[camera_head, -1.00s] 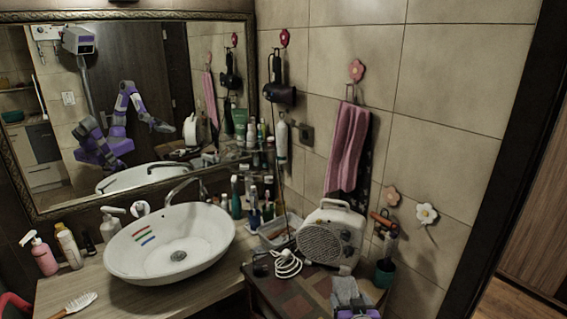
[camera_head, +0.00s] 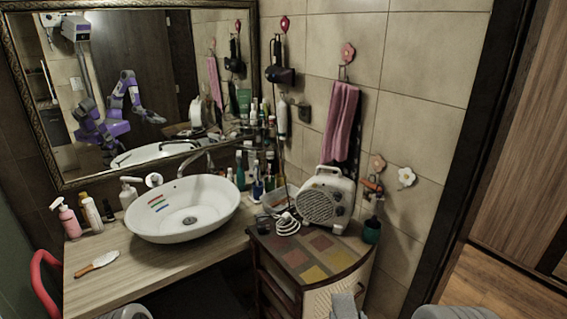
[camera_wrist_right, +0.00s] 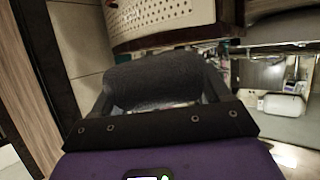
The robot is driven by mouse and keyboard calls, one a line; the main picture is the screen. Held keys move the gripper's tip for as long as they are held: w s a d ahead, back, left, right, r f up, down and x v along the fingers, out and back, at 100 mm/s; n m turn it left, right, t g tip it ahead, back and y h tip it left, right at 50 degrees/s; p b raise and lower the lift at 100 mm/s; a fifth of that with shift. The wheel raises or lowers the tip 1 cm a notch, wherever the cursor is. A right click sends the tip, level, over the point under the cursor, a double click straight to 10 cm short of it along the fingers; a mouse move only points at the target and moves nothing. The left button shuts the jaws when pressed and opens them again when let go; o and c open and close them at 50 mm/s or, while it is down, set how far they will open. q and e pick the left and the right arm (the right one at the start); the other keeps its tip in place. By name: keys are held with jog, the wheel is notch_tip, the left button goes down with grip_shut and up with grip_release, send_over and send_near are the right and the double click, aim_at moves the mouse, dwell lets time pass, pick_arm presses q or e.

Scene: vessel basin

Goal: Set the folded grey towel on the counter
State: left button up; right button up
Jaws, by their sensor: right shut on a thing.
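The folded grey towel (camera_wrist_right: 165,80) looks like a dark grey roll between the fingers of my right gripper (camera_wrist_right: 160,92) in the right wrist view. The gripper is shut on it. In the head view, the grey towel (camera_head: 345,306) shows at the bottom edge, in front of the small cabinet, partly cut off by the frame. The wooden counter (camera_head: 85,285) with the white basin is to the left, well apart from the towel. My left gripper is not in view.
The white basin (camera_head: 185,225) fills the counter's middle. A brush (camera_head: 96,263) lies at front left; a pink bottle (camera_head: 68,220) and others stand behind. The patterned cabinet (camera_head: 300,262) holds a fan heater (camera_head: 326,200). A red curved object (camera_head: 45,275) is at the left edge.

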jog(key=shift+s+f, duration=1)
jog(key=shift+f, duration=0.25)
jog(key=shift+s+a, duration=0.1)
